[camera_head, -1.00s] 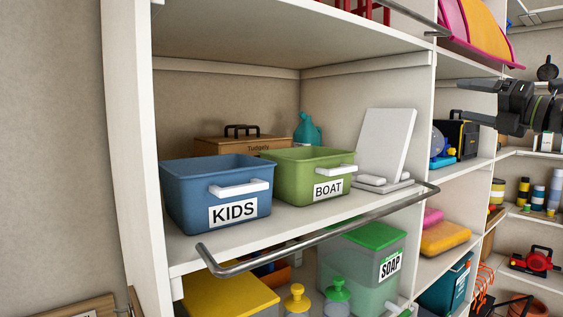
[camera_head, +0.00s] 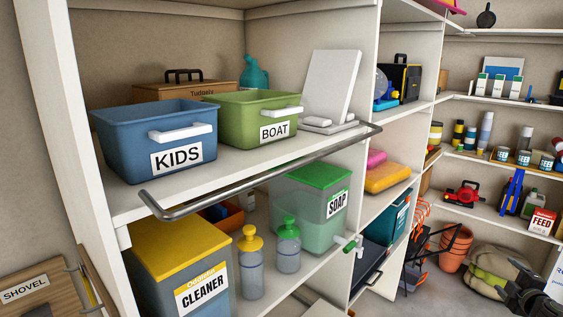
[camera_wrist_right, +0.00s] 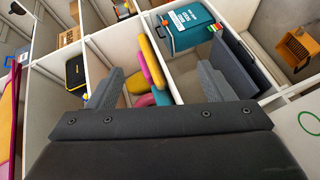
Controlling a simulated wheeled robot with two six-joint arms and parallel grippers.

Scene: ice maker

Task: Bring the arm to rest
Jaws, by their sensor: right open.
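My right gripper (camera_head: 527,291) is a dark shape at the lower right corner of the head view, partly cut off by the frame edge. In the right wrist view its two grey fingers (camera_wrist_right: 160,84) stand wide apart with nothing held between them. Behind the gap are yellow and pink sponge-like items (camera_wrist_right: 149,66) on a shelf, apart from the fingers as far as I can tell. My left gripper is in neither view.
A white shelf holds a blue KIDS bin (camera_head: 157,130) and a green BOAT bin (camera_head: 243,115), with a metal rail (camera_head: 270,177) along its front. A CLEANER box (camera_head: 180,265) and SOAP box (camera_head: 312,205) stand below. Terracotta pots (camera_head: 456,248) are near the floor.

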